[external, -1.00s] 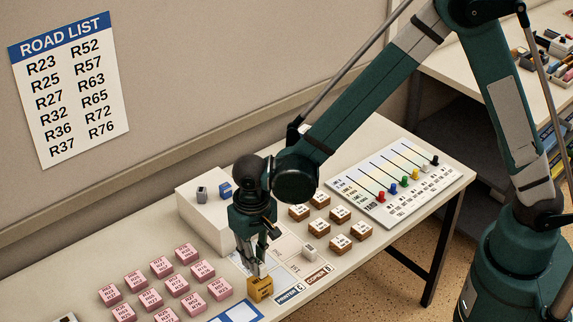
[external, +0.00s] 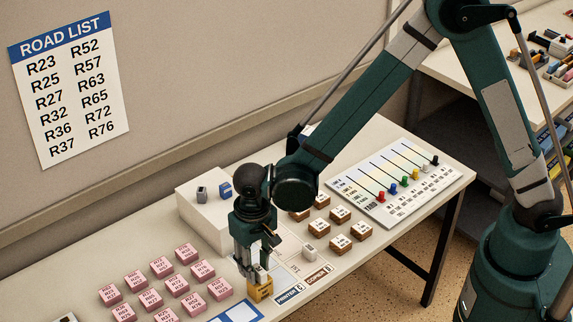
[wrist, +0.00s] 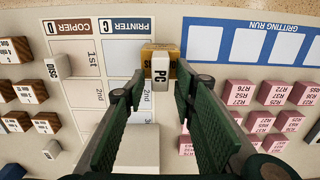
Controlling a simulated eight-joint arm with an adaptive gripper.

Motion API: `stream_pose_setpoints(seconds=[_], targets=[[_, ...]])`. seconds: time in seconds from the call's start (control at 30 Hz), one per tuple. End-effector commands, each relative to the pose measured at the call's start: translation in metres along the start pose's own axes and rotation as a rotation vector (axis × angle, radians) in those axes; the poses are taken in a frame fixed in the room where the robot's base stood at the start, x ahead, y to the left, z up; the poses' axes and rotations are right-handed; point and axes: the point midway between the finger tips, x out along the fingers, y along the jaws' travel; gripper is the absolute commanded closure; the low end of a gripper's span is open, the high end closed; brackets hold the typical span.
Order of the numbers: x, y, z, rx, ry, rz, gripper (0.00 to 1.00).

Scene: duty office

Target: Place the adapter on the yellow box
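The yellow box (external: 260,291) sits at the front edge of the table, and its top edge shows in the wrist view (wrist: 160,47). A small white block marked "PC" (wrist: 160,74), which looks like the adapter, is on the yellow box, upright as far as I can tell. My gripper (external: 256,277) is directly above the box. In the wrist view its two fingers (wrist: 159,82) stand on either side of the white block, with a visible gap on each side. The gripper is open. In the external view the fingers mostly hide the block.
Pink blocks (external: 178,286) stand to the left and brown blocks (external: 340,213) to the right. A white block marked "DISC" (wrist: 58,66) is on the printed sheet.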

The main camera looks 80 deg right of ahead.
Motion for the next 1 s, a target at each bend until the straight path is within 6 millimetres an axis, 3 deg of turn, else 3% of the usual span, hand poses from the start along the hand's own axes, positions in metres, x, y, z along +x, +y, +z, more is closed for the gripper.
stream_pose_setpoints(seconds=[0.47, 1.0], targets=[[-0.006, 0.0, 0.0, 0.0, 0.0, 0.0, 0.72], [-0.066, 0.0, 0.0, 0.0, 0.0, 0.0, 0.72]])
